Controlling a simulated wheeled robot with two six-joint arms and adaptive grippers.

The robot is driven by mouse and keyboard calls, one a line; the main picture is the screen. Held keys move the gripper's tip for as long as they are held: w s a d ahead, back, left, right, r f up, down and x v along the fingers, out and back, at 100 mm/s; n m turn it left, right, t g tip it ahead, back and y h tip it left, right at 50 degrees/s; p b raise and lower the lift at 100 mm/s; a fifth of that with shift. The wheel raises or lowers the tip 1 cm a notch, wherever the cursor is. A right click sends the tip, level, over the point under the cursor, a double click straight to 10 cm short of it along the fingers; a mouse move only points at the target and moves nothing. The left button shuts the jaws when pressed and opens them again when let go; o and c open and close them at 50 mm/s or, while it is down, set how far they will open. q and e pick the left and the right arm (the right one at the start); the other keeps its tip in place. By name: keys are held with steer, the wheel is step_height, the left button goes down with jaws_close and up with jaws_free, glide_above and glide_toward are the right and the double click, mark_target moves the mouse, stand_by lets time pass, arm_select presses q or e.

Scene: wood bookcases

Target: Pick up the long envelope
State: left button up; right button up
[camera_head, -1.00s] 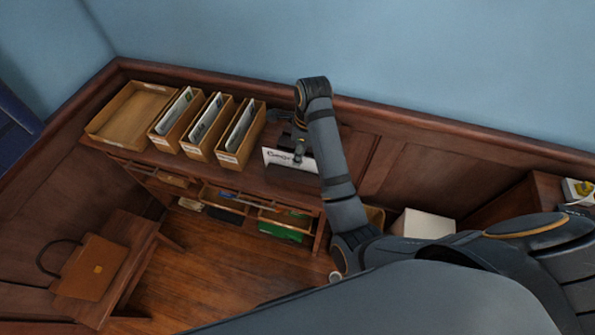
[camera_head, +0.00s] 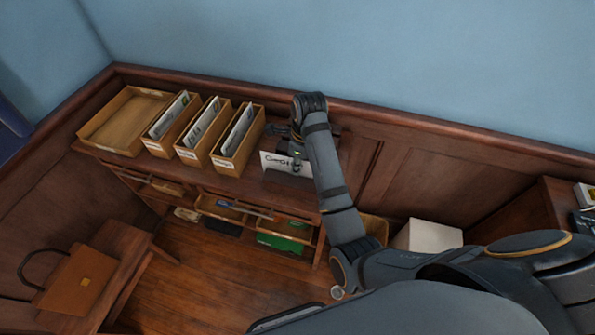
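A white, long flat piece with dark handwriting (camera_head: 272,161), which may be the long envelope, is at the desk top (camera_head: 235,184) right of the file boxes. My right gripper (camera_head: 297,158) is right at it, pointing down from my arm and covering part of it. The fingers are small and dark, so I cannot tell whether they are open or shut on it. Several pale envelopes or papers stand in three wooden file boxes (camera_head: 226,163); their lengths are hard to compare. My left gripper is not in view.
An empty wooden tray (camera_head: 120,134) lies at the desk's left end. Open drawers (camera_head: 224,206) and a green item (camera_head: 280,242) are below the desk top. A brown bag (camera_head: 76,281) rests on a bench. A white box (camera_head: 428,236) stands at right.

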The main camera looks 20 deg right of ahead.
jaws_close()
step_height(320, 180, up, 10)
steer(key=p, duration=0.9)
steer(key=shift+r, duration=0.1)
stand_by(0.5)
